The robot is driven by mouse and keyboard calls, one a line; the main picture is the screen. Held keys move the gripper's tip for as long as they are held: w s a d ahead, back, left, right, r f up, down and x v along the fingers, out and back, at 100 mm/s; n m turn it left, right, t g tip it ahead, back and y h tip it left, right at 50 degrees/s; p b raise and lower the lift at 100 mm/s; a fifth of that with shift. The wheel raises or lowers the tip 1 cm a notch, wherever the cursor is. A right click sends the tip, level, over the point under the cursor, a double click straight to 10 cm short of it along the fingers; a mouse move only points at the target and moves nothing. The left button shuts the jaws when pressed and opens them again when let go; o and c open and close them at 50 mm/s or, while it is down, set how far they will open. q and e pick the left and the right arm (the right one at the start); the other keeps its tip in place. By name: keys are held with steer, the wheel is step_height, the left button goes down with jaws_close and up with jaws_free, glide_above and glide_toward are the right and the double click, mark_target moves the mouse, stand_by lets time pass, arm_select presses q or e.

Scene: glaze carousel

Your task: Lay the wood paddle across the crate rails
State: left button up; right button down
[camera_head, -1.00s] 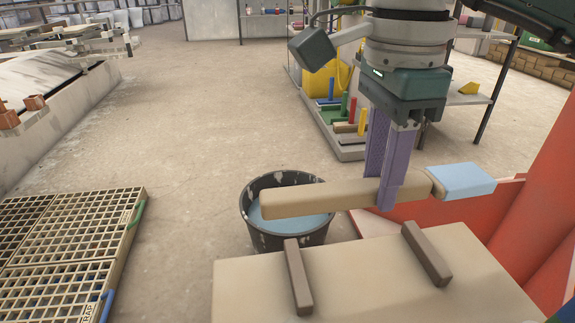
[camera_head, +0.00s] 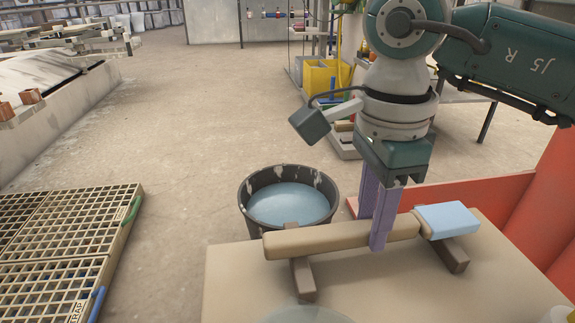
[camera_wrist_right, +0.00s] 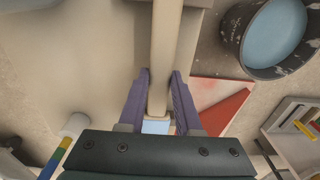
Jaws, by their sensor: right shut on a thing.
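The wood paddle (camera_head: 335,237) is a tan bar with a light blue block at its right end (camera_head: 447,219). It lies level across both dark brown rails, the left rail (camera_head: 303,280) and the right rail (camera_head: 453,258), on the beige crate top (camera_head: 375,290). Whether it touches them or hovers just above is hard to tell. My right gripper (camera_head: 380,240), with purple fingers, is shut on the paddle's middle, pointing down. In the right wrist view the paddle (camera_wrist_right: 166,60) runs between the fingers (camera_wrist_right: 160,80). My left gripper is not in view.
A dark bucket of blue liquid (camera_head: 287,202) stands on the floor behind the crate. A red-orange panel (camera_head: 490,193) stands behind the crate at right. Slatted grates (camera_head: 60,240) lie at left. A pale round thing (camera_head: 305,314) shows at the bottom edge. Open floor lies left of the bucket.

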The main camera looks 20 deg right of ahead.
steer(key=c, duration=0.6)
jaws_free()
steer(key=shift+f, duration=0.1)
